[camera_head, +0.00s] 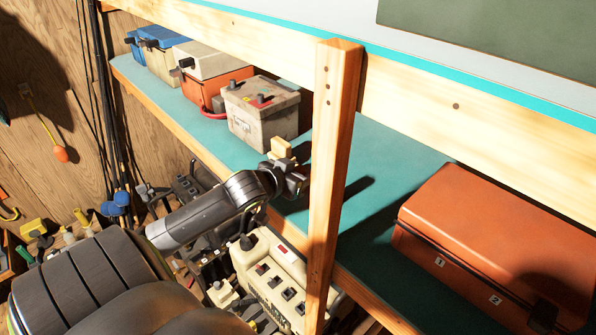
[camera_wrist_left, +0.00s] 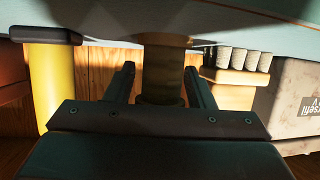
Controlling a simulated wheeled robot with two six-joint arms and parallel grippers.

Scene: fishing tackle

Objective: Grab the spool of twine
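The spool of twine looks to be the brown, upright, flanged cylinder (camera_wrist_left: 162,75) between my left fingers in the left wrist view, which appears upside down. My left gripper (camera_wrist_left: 160,85) is open, with a finger on each side of the spool and a visible gap to each. In the head view my left gripper (camera_head: 292,178) is over the teal shelf, just left of the wooden post. I cannot make out the spool there; the gripper and arm seem to hide it. My right gripper is not in view.
A pale wooden block (camera_head: 281,149) stands close by the gripper. A worn battery (camera_head: 262,109) and other boxes line the shelf behind. The wooden post (camera_head: 335,180) is close on the right. An orange box (camera_head: 495,245) is farther right. A yellow cylinder (camera_wrist_left: 52,85) shows in the wrist view.

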